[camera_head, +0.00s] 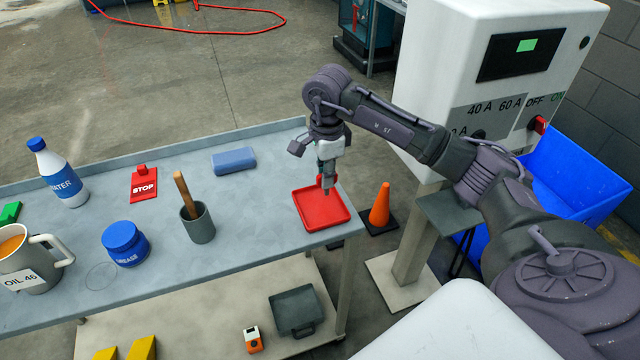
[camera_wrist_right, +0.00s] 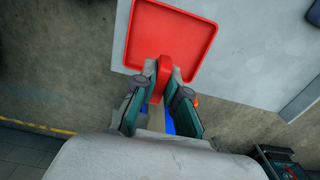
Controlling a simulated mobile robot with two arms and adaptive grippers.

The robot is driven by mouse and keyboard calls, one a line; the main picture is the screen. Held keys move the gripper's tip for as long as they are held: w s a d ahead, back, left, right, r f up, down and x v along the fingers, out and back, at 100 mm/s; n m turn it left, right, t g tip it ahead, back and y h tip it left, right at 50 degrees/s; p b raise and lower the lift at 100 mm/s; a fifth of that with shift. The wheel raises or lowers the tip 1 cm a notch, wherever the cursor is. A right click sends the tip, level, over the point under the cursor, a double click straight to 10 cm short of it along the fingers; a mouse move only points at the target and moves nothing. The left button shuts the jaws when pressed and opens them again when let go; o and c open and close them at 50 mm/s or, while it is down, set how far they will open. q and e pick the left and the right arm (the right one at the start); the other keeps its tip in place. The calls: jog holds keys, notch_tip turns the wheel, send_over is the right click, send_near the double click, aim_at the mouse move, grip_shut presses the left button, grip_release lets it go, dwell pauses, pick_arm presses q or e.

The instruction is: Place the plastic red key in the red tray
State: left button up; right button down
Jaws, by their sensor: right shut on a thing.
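The red tray (camera_head: 312,216) lies on the right end of the grey table. My right gripper (camera_head: 327,182) points down over the tray's right rear part. In the right wrist view my right gripper (camera_wrist_right: 165,85) is shut on the plastic red key (camera_wrist_right: 165,70), held between its two fingers. The key's end overlaps the edge of the tray (camera_wrist_right: 172,30) in that view. In the head view the key is mostly hidden by the fingers, with a bit of red beside them. I cannot tell whether it touches the tray. My left gripper is not in view.
A white control cabinet (camera_head: 440,60) and orange cone (camera_head: 380,205) stand right.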

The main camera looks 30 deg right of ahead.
jog(key=f, duration=0.1)
jog(key=f+p, duration=0.1)
jog(key=w+f, duration=0.1)
jog(key=f, duration=0.1)
jog(key=shift+a, duration=0.35)
jog(key=shift+f, duration=0.35)
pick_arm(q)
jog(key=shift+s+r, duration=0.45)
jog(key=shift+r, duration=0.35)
pick_arm(e)
jog(key=shift+w+f, duration=0.1)
jog(key=shift+f, duration=0.15)
jog(key=c, duration=1.2)
grip_release()
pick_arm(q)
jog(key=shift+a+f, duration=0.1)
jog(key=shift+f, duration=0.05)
